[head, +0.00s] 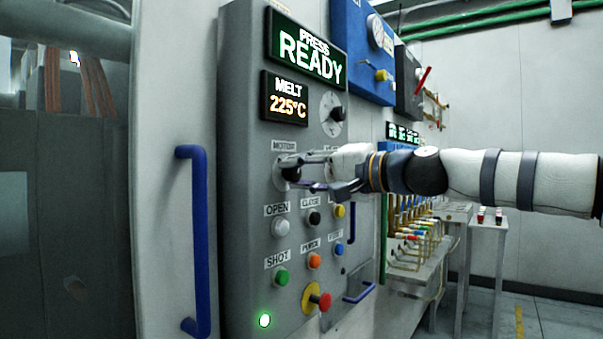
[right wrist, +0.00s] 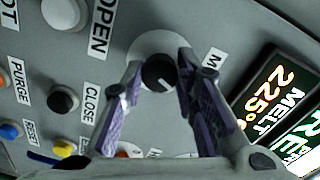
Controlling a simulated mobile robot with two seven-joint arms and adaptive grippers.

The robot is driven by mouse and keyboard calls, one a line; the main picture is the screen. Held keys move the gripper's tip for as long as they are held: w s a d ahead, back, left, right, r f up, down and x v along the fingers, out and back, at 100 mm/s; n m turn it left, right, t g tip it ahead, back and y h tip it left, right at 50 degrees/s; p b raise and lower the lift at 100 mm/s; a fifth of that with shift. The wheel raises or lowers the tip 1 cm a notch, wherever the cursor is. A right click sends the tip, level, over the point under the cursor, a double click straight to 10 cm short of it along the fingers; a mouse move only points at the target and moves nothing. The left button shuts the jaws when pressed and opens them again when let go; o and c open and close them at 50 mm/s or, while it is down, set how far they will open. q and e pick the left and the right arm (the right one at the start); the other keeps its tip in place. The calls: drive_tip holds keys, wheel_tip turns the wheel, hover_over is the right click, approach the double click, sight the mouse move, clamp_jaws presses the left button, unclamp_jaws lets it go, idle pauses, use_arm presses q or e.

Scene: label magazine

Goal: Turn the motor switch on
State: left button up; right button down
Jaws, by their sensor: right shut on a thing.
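The motor switch is a black round knob on a pale round plate, under the MOTOR label on the grey control panel (head: 238,150). In the head view the motor switch (head: 293,174) is partly covered by my right gripper (head: 291,172), which comes in from the right. In the right wrist view the motor switch (right wrist: 158,73) sits between the two purple-padded fingers of my right gripper (right wrist: 158,84), and a small white mark shows on the knob. The right gripper is shut on the knob. My left gripper is not in view.
A READY display (head: 308,57) and a MELT 225°C display (head: 284,98) are above. Below are several push buttons, including OPEN (head: 281,228), CLOSE (head: 314,217) and a red mushroom button (head: 323,301). A blue door handle (head: 199,240) stands out at left.

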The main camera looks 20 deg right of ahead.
drive_tip(key=shift+m, duration=0.9)
drive_tip(key=c, duration=1.2)
unclamp_jaws()
drive_tip(key=shift+a, duration=0.1)
drive_tip(key=shift+c, duration=0.2)
drive_tip(key=v, duration=1.2)
